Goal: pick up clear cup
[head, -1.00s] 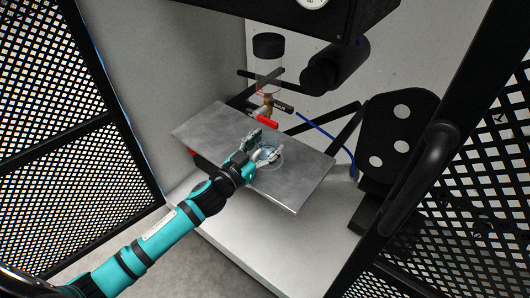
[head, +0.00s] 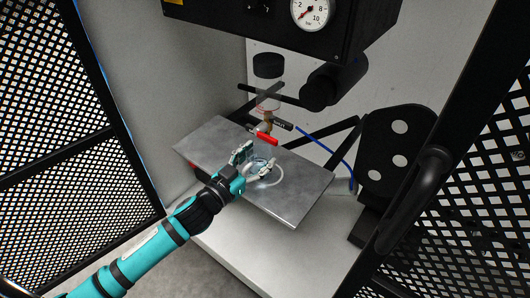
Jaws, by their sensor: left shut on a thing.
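The clear cup (head: 259,168) stands on the grey metal shelf (head: 300,195), beside or on a pale ring mark. It is see-through and partly hidden by my gripper. My left gripper (head: 256,161) reaches in from the lower left, with its fingers on either side of the cup, shut on it. The cup appears to be at shelf level; I cannot tell whether it is clear of the surface. My right gripper is not in view.
Above the shelf hang a clear-bodied filter with a black cap (head: 267,66) and a red-handled valve (head: 263,138). A blue hose (head: 315,140) runs right. A black gauge box (head: 270,25) overhangs. Mesh doors (head: 60,120) flank both sides.

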